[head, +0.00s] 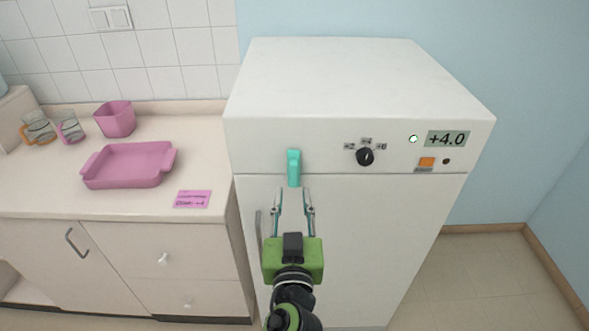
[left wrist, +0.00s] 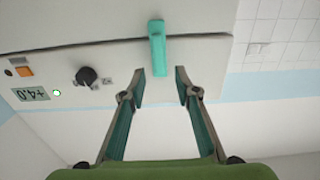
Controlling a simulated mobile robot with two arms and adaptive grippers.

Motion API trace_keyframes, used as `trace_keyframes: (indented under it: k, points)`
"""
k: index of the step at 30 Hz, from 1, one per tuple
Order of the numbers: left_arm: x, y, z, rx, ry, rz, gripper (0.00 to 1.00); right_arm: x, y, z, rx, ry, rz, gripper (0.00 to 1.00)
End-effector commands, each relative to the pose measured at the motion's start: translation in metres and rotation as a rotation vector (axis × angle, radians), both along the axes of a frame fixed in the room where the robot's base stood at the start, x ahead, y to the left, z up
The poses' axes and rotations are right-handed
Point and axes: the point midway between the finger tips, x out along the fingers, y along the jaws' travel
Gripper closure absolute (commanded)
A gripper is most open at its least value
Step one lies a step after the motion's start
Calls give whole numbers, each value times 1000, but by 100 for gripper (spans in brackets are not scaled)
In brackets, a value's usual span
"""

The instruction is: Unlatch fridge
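The white fridge (head: 350,230) stands in the middle of the head view with its door closed. A teal latch (head: 293,168) hangs vertically across the seam between the top panel and the door. My left gripper (head: 295,192) is open and empty, just below the latch in the head view. In the left wrist view, the latch (left wrist: 158,48) shows upside down, in line with the gap between the open fingers (left wrist: 160,78). I see no contact between the fingers and the latch. My right gripper is in neither view.
The fridge panel has a black knob (head: 365,157), an orange button (head: 426,161) and a display (head: 447,139) reading +4.0. A door handle (head: 258,230) is at the left. The counter holds a pink tray (head: 128,166), a pink container (head: 116,118) and glass mugs (head: 38,128).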

Motion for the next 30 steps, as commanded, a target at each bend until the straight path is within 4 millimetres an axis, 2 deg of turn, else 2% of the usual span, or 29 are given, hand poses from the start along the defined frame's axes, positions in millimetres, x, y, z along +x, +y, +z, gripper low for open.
trace_keyframes:
  k: [1, 3, 10, 15, 24, 25, 27, 28, 30]
  points:
    - [12, 0, 5, 5, -2, 0, 71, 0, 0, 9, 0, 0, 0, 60]
    - [27, 1, 5, 4, -1, 1, 71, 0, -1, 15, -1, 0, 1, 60]
    - [63, 0, 2, 4, 1, 0, 71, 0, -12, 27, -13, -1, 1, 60]
    - [74, 0, 0, 2, 2, 0, 71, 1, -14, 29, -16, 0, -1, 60]
    - [76, 0, -1, 1, 3, -1, 71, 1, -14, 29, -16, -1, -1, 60]
    - [76, 0, -1, 1, 3, -1, 76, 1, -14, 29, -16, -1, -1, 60]
    - [76, 0, -1, 1, 3, -1, 94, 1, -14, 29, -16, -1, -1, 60]
    - [76, 0, -1, 1, 2, -1, 100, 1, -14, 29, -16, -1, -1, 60]
    - [76, 0, -1, 1, 3, -1, 100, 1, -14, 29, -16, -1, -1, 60]
